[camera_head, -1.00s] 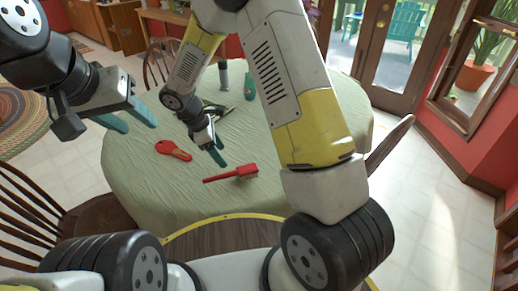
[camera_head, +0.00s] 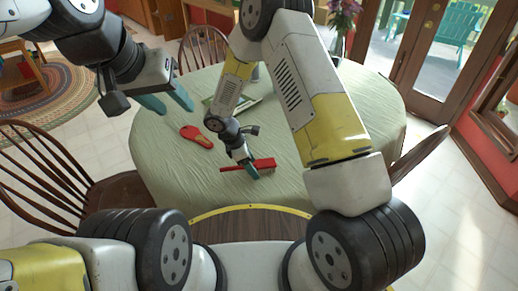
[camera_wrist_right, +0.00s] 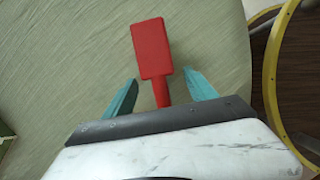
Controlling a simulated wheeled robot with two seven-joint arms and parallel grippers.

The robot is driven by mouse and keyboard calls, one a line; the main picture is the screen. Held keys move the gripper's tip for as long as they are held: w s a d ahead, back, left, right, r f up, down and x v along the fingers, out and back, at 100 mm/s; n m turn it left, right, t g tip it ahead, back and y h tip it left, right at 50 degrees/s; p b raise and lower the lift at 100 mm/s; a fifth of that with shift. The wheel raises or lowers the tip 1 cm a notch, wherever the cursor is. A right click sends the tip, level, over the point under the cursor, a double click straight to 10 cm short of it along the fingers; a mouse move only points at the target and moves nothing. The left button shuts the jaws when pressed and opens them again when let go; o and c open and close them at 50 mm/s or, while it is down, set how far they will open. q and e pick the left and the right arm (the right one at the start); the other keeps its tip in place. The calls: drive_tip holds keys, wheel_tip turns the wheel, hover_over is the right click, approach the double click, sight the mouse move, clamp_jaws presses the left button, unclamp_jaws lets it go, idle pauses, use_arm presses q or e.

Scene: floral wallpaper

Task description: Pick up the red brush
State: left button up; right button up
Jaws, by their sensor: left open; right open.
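The red brush (camera_head: 262,164) lies on the green-clothed round table (camera_head: 160,180), near the table's front edge. My right gripper (camera_head: 253,173) is open over it. In the right wrist view the brush's block-like head (camera_wrist_right: 152,48) lies just beyond the fingertips, and its narrow handle runs back between the teal fingers of the right gripper (camera_wrist_right: 160,85); the rest is hidden under the gripper body. I cannot tell whether the fingers touch the brush. My left gripper (camera_head: 168,100) is open and empty, held high at the left, away from the brush.
A red, paddle-shaped object (camera_head: 196,136) lies left of the brush. Other items lie farther back, partly hidden by my right arm. Wooden chairs (camera_head: 50,178) stand around the table.

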clamp_jaws()
drive_tip(key=shift+r, duration=0.2)
idle(0.3)
